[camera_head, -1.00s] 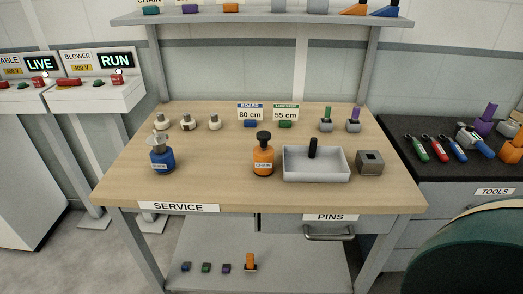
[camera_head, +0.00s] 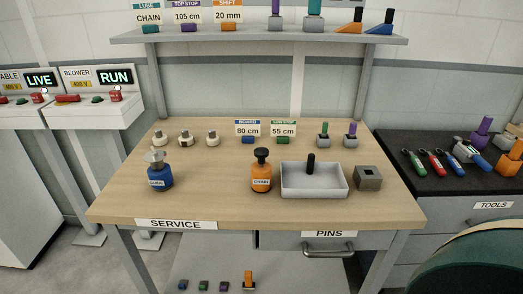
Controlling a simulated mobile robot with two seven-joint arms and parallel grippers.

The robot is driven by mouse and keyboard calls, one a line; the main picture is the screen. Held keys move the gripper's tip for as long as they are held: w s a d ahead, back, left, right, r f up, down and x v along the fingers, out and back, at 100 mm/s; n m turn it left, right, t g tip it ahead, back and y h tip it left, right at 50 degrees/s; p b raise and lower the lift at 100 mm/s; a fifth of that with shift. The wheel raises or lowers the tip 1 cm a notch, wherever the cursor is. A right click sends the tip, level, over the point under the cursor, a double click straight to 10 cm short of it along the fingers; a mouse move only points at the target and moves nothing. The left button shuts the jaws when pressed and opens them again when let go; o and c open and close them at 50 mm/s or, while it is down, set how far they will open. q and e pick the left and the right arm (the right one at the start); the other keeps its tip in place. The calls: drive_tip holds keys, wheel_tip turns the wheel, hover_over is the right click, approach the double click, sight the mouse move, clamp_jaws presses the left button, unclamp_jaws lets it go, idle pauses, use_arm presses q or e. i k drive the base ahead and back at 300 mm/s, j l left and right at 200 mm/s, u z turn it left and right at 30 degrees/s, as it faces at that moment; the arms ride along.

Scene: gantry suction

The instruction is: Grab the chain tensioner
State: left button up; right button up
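No part in view is labelled as a chain tensioner, and I cannot tell which one it is. An orange bottle (camera_head: 261,172) with a black cap and a label that seems to read CHAIN stands mid-bench. A blue bottle (camera_head: 159,172) with a grey top stands to its left. An orange upright piece (camera_head: 249,279) stands on the lower shelf. Orange (camera_head: 349,21) and blue wedges (camera_head: 380,23) sit on the upper shelf, near two grey upright pieces (camera_head: 276,16). Neither of my grippers is in view.
The wooden bench (camera_head: 210,203) has free room at its front. A white tray (camera_head: 314,193) holds a black peg, with a grey block (camera_head: 368,178) to its right. A dark counter (camera_head: 403,181) with several tools stands right. A dark green rounded shape (camera_head: 480,262) fills the lower right corner.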

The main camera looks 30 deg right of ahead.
sight(260, 178)
drive_tip(key=i+j+z, duration=0.55)
drive_tip(key=i+j, duration=0.15)
drive_tip(key=i+z, duration=0.1)
drive_tip(key=z, duration=2)
